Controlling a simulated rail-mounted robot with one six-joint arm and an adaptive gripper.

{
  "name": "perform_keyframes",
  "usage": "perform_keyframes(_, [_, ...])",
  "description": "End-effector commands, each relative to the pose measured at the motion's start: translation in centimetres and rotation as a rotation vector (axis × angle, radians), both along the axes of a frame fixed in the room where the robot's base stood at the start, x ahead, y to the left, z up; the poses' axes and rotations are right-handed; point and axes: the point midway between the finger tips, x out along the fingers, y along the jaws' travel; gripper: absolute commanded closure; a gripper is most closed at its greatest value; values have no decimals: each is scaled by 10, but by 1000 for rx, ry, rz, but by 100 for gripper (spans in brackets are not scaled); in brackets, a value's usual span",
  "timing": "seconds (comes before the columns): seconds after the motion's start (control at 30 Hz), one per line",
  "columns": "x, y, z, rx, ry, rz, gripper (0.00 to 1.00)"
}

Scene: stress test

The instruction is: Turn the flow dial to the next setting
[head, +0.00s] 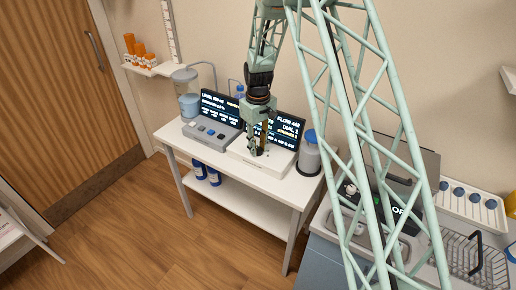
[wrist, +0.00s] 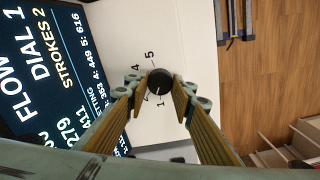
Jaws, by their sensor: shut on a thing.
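The flow dial (wrist: 159,81) is a round black knob on a white box (wrist: 187,35), with numbers printed around it. My gripper (wrist: 158,95) has its two fingertips on either side of the knob, shut on it. In the head view my gripper (head: 256,150) points down at the white box (head: 283,161) on the table and hides most of the dial. A dark screen (wrist: 45,70) beside the dial reads "FLOW", "DIAL 1" and "STROKES 2". The same screen (head: 289,129) stands behind the box in the head view.
A grey device with buttons (head: 211,133) and a second screen stand left of the box on the white table (head: 185,147). A grey canister with a blue cap (head: 309,155) stands close on the right. Blue-and-white bottles (head: 207,173) are on the lower shelf.

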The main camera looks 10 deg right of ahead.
Motion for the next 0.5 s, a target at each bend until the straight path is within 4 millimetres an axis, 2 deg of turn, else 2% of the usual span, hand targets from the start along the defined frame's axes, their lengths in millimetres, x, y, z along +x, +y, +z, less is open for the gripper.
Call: perform_keyframes(0.5, [0, 0, 0, 0, 0, 308, 88])
